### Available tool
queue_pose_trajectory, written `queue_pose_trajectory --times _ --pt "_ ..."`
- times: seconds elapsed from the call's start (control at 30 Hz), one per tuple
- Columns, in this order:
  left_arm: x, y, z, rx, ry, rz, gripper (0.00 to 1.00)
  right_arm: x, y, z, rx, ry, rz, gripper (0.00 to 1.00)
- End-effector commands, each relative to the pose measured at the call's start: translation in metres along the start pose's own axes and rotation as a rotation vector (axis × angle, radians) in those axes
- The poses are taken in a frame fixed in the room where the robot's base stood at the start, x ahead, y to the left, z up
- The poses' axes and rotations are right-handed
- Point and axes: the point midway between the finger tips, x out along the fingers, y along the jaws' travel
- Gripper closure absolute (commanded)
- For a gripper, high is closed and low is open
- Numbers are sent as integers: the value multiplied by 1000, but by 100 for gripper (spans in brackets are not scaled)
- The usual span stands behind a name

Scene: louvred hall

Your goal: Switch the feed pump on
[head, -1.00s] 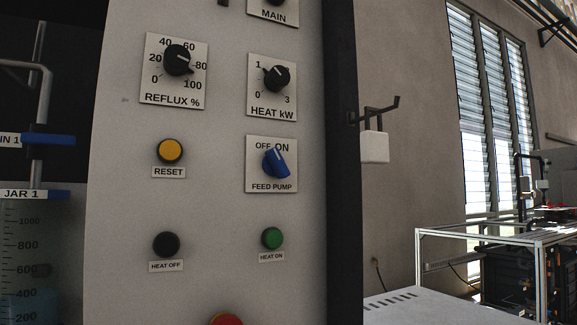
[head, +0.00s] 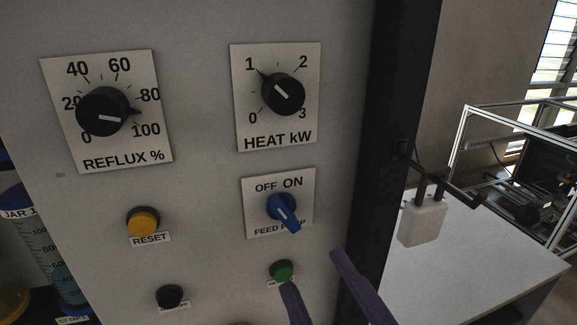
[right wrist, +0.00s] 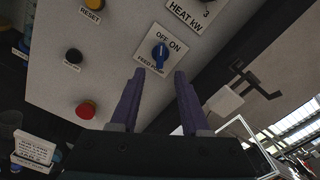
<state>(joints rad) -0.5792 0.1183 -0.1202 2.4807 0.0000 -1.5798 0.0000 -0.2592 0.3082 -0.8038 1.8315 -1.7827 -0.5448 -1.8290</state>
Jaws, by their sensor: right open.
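The feed pump switch is a blue rotary knob (head: 284,212) on a white plate (head: 306,222) marked OFF and ON. Its handle slants from upper left to lower right, with the upper end toward OFF. In the right wrist view the knob (right wrist: 160,52) sits just beyond the fingertips, between their lines. My right gripper (head: 313,268) has purple fingers, is open and empty, and is below the knob in the head view, apart from it. One finger covers part of the label under the green button. My left gripper is not in view.
The green button (head: 281,271) is close to a fingertip. The HEAT kW knob (head: 284,94), REFLUX knob (head: 104,112), yellow RESET button (head: 143,222) and black button (head: 170,297) surround the switch. A red button (right wrist: 86,110) is lower. A white box on a bracket (head: 423,220) stands right of the panel.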

Motion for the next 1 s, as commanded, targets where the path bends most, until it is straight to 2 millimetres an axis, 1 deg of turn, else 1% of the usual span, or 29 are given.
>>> queue_pose_trajectory --times 0.33,0.6,0.7,0.9,1.0 --pt "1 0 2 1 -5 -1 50 48 -1 0 4 -1 -5 54" --pt "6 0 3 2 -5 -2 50 86 -1 -1 4 -1 -5 54" --pt "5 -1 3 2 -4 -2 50 83 -1 -1 3 1 -3 54" --pt "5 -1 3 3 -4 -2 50 90 -1 0 4 0 -4 54" --pt "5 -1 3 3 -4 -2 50 91 -1 0 4 1 -3 54"
